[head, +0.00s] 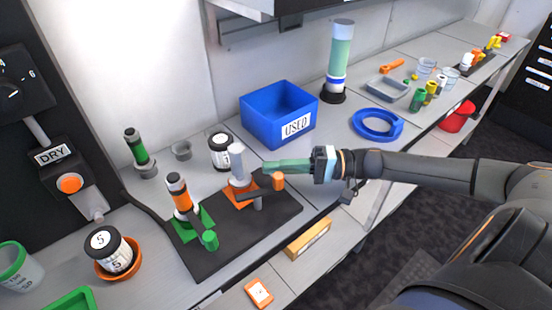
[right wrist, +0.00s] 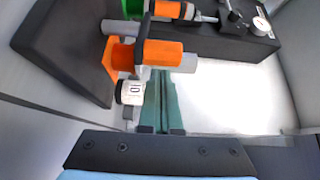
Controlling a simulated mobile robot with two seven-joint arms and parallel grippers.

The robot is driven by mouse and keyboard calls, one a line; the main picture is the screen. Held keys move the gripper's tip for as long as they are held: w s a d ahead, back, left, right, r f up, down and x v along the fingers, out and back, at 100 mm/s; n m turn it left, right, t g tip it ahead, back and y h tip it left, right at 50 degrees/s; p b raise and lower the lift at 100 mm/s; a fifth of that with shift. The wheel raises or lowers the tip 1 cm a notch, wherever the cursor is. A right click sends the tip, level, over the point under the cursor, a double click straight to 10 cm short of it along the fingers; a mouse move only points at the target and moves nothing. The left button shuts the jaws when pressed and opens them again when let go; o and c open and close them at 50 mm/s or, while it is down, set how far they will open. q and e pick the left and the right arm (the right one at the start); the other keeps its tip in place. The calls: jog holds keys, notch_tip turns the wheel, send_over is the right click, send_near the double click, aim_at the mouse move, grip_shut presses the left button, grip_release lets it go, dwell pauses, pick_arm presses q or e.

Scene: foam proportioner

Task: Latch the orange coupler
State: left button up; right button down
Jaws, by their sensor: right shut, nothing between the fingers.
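The orange coupler (head: 241,190) has an orange square plate with a pale grey cylinder (head: 237,165) standing upright in it. A dark lever with an orange knob (head: 278,181) reaches out to its right. My right gripper (head: 268,168), with green fingers, is shut and empty. Its fingertips are close to the orange knob in the head view; I cannot tell if they touch. In the right wrist view the shut fingers (right wrist: 160,76) point at orange and grey parts of the coupler (right wrist: 150,52). My left gripper is not in view.
A green coupler (head: 192,222) with a green lever knob (head: 210,240) shares the black base (head: 225,245). A white jar (head: 220,152) stands behind.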

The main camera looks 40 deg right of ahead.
jog(key=shift+s+d+p, duration=0.15)
jog(key=shift+s+p, duration=0.25)
jog(key=shift+s, duration=0.6)
